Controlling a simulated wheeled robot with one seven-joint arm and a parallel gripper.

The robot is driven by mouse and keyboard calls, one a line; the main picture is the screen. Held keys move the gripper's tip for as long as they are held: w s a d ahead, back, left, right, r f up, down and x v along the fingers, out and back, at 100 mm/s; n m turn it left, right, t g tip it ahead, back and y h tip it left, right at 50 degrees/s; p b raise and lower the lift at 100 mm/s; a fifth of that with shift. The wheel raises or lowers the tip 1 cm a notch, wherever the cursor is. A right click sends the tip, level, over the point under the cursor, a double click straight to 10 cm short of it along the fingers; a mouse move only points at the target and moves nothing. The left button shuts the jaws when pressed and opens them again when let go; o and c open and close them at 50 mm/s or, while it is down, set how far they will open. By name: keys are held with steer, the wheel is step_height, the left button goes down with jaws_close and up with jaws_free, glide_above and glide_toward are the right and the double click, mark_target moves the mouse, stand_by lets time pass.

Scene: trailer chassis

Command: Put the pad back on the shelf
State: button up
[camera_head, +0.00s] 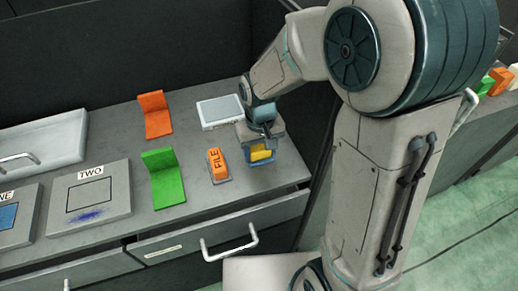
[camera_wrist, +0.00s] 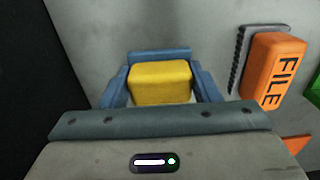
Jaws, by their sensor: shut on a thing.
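A yellow block-like pad (camera_head: 261,154) is at the right part of the grey counter (camera_head: 225,190), under my gripper (camera_head: 262,147). In the wrist view, the yellow pad (camera_wrist: 160,83) sits between blue pieces on its left, right and far sides. My gripper (camera_wrist: 160,90) is shut on the pad. I cannot clearly tell its fingers from the blue pieces, nor whether the pad touches the counter. No shelf is clearly identifiable.
An orange FILE block (camera_head: 216,160) stands just left of the pad. Green (camera_head: 163,178) and orange (camera_head: 155,115) bent pieces stand farther left. A pale tray (camera_head: 219,112) lies behind. Panel TWO (camera_head: 91,192) is at left. Several coloured blocks (camera_head: 498,80) line the right surface.

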mark_target(260, 149)
steer(key=shift+f, duration=0.15)
steer(key=o, duration=1)
steer(key=shift+c, duration=0.2)
step_height(260, 149, up, 12)
steer(key=p, duration=0.1)
steer(key=shift+r, duration=0.25)
steer(key=shift+s, duration=0.1)
